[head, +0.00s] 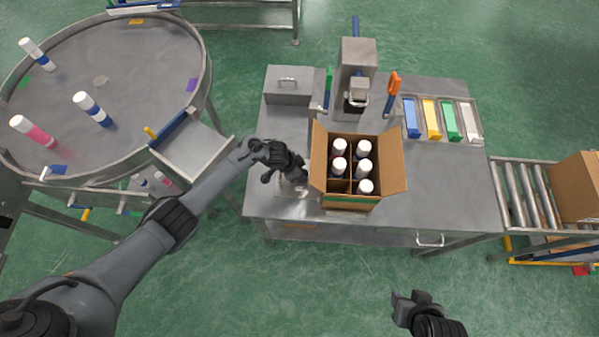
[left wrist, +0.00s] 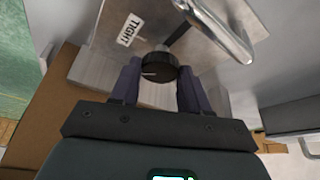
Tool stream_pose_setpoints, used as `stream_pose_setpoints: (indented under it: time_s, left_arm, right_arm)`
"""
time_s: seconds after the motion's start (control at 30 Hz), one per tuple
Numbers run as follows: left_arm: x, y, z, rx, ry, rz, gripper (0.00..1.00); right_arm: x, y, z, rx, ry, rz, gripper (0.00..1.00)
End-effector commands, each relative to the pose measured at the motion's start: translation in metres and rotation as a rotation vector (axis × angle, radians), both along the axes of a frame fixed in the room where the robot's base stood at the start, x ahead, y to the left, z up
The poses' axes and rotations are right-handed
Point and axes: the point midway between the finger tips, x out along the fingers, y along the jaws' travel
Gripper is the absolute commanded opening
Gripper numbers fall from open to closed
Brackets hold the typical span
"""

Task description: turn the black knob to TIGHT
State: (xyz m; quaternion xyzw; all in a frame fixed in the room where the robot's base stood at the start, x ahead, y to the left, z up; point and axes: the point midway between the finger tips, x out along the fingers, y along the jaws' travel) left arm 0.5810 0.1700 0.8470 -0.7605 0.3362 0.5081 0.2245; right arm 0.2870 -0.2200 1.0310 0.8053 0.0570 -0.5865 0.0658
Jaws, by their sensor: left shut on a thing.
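The round black knob (left wrist: 160,68) shows in the left wrist view, between the two dark fingers of my left gripper (left wrist: 157,84), which is shut on it. A white mark on the knob's face points to the left in that view. A white TIGHT label (left wrist: 130,28) is on the metal plate above and left of the knob, and the mark does not point at it. In the head view my left gripper (head: 297,181) is at the bench's left front, beside the carton, and hides the knob. My right gripper (head: 407,299) hangs in front of the bench, away from everything.
An open carton (head: 393,165) with several white-capped cans stands right beside my left gripper. A metal handle (left wrist: 228,30) is close above the knob. A press (head: 357,68) stands behind the carton. The bench's right front (head: 450,195) is clear.

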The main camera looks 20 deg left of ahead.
Motion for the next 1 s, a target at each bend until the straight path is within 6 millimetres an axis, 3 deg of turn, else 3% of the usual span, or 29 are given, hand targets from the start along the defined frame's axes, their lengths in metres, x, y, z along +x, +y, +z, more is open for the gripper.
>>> stream_pose_setpoints:
  time_s: [0.5,1.0]
  left_arm:
    - [0.006,0.003,-0.004,0.002,-0.002,-0.46,0.15]
    - [0.007,0.003,-0.002,0.001,0.0,-0.663,0.15]
  right_arm:
    - [0.0,0.002,-0.05,0.007,0.0,-0.004,0.43]
    - [0.0,0.002,-0.076,0.009,0.0,-0.006,0.43]
